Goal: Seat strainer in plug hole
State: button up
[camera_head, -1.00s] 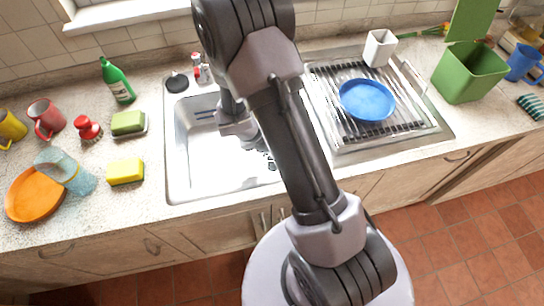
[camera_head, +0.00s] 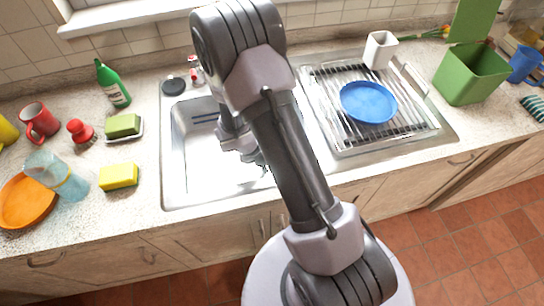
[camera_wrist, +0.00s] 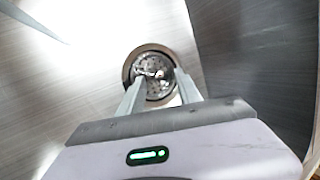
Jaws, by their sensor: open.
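The plug hole (camera_wrist: 128,70) is a round metal ring in the sink floor in the wrist view. The strainer (camera_wrist: 152,66), a shiny perforated metal disc, shows inside that ring. Whether it sits fully flush is hard to tell. My gripper (camera_wrist: 160,76) is open, its two pale fingers reaching down over the hole, one on each side of the strainer's near part. In the head view my gripper (camera_head: 250,157) is low inside the sink basin (camera_head: 192,170), and my arm hides the plug hole there.
The drying rack (camera_head: 335,100) at right holds a blue plate (camera_head: 368,102) and a white cup (camera_head: 380,49).

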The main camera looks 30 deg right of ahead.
jog(key=p+v, duration=0.6)
jog(key=v, duration=0.5)
jog(key=shift+r, duration=0.4)
jog(key=shift+s+a+r, duration=0.1)
jog(key=shift+a+r, duration=0.1)
jog(key=shift+r, duration=0.05)
jog(key=shift+c, duration=0.7)
jog(key=d+r+n+y+p, duration=0.1)
jog(key=d+r+n+y, duration=0.15)
jog(key=n, duration=1.45)
jog(key=d+r+n+y+p, duration=0.1)
jog(key=d+r+n+y, duration=0.15)
jog(key=n, duration=1.35)
jog(key=shift+m, duration=0.5)
jog(key=f+b, duration=0.1)
jog(key=f, duration=0.3)
jog(key=f+b, duration=0.2)
jog(key=f, duration=0.2)
jog(key=w+d+f+b, duration=0.1)
jog(key=f, duration=0.3)
jog(key=shift+b, duration=0.4)
jog(key=f, duration=0.1)
jog(key=f+b, duration=0.1)
jog(key=f, duration=0.1)
jog(key=d+f+b, duration=0.1)
jog(key=f, duration=0.1)
jog(key=shift+w+f, duration=0.1)
jog(key=shift+a, duration=0.1)
